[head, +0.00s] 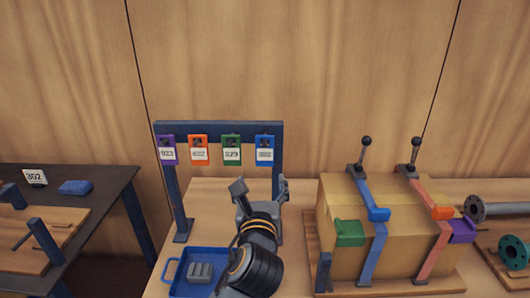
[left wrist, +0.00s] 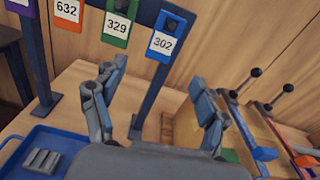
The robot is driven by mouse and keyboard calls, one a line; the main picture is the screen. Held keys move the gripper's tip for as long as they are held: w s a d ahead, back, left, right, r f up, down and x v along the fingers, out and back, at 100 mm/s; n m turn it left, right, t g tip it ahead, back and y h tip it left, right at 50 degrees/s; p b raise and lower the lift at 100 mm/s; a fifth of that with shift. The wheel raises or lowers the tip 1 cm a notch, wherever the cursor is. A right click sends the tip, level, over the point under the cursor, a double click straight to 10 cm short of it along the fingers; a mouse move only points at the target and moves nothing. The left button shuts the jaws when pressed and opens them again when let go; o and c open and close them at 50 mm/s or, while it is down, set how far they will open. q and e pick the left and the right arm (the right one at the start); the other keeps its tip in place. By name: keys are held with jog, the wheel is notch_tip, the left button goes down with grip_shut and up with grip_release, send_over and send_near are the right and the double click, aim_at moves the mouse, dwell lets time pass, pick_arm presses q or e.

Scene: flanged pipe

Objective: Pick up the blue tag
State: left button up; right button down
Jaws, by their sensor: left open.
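The blue tag (head: 264,150) hangs at the right end of a dark blue rack (head: 220,127), last in a row with purple, orange and green tags. In the left wrist view the blue tag (left wrist: 167,38) shows a white label reading 302. My left gripper (head: 260,190) is open and empty, in front of and below the blue tag. Its spread fingers also show in the left wrist view (left wrist: 153,85), with the tag above and apart from them. My right gripper is in neither view.
The green tag (head: 231,150) hangs close beside the blue one. A blue tray (head: 225,254) with grey pieces lies below the rack. A cardboard box (head: 400,240) with straps and levers stands to the right. A dark table (head: 105,180) is at left.

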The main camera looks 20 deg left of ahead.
aim_at(265, 149)
pick_arm(q)
jog(key=shift+m, duration=0.4)
jog(key=x, duration=0.2)
jog(key=r+x, duration=0.1)
jog(key=x, duration=0.2)
jog(key=p+x, duration=0.1)
jog(key=x, duration=0.1)
jog(key=shift+w+r, duration=0.3)
jog(key=shift+w, duration=0.05)
jog(key=shift+w+a, duration=0.15)
jog(key=shift+w, duration=0.4)
jog(key=p+x, duration=0.1)
jog(key=x, duration=0.3)
jog(key=shift+w+p, duration=0.35)
jog(key=shift+p, duration=0.05)
jog(key=shift+w, duration=0.25)
jog(key=shift+c, duration=0.2)
jog(key=c, duration=1)
